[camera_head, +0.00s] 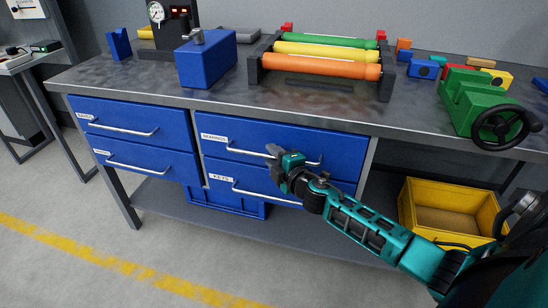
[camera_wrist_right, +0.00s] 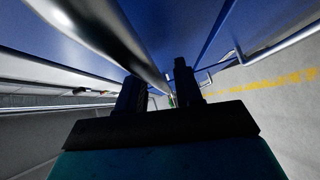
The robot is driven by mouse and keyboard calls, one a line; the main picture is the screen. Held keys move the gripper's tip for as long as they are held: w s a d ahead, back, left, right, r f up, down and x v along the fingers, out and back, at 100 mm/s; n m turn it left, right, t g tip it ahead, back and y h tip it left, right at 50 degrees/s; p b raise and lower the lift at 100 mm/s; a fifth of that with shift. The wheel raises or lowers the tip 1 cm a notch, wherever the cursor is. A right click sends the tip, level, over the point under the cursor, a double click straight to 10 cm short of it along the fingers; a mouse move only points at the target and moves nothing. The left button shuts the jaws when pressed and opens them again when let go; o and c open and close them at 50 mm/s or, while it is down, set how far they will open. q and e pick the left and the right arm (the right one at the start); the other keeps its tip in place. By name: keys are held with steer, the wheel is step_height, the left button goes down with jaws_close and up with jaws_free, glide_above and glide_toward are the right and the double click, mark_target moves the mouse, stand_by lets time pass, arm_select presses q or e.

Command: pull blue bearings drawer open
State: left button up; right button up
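The blue bearings drawer (camera_head: 290,137) is the upper drawer of the right-hand pair under the workbench. It looks closed, with its label at the upper left and a pale bar handle (camera_head: 240,151) across its front. My right gripper (camera_head: 275,153) is at the middle of that handle and hides part of it. In the right wrist view, the handle bar (camera_wrist_right: 128,48) runs down toward the gap between the two dark fingers (camera_wrist_right: 161,88). The fingers stand apart, with space visible between them; firm contact with the bar cannot be told. My left gripper is not in view.
Below is the blue keys drawer (camera_head: 235,179) with its own handle. Two more blue drawers (camera_head: 150,116) are to the left. A yellow crate (camera_head: 450,207) sits on the lower shelf at right. A green vise (camera_head: 470,100) stands on the bench top. The floor in front is clear.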

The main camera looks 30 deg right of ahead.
jaws_close()
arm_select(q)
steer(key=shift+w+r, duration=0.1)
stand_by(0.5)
